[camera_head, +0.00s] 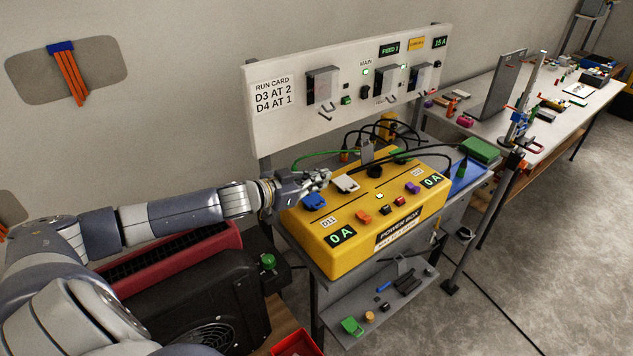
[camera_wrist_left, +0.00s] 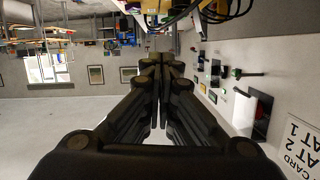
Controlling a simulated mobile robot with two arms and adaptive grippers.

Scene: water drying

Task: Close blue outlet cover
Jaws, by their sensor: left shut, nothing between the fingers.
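The yellow power box (camera_head: 358,236) stands on a grey bench in the head view. The blue outlet cover (camera_head: 314,201) is at the left end of its top, just below my left gripper in the picture. I cannot tell how far the cover is raised, or whether the gripper touches it. My left gripper (camera_head: 325,177) is shut and empty above the box's back left part. The wrist view shows its dark fingers (camera_wrist_left: 160,92) together with nothing between them; the blue cover is not visible there. My right gripper is not in view.
A white cover (camera_head: 345,184) is right of the blue one. Black cables (camera_head: 408,155) and a green cable (camera_head: 322,156) run behind the box. An upright white panel (camera_head: 350,85) stands behind. A grey shelf (camera_head: 378,300) with small parts is in front, below.

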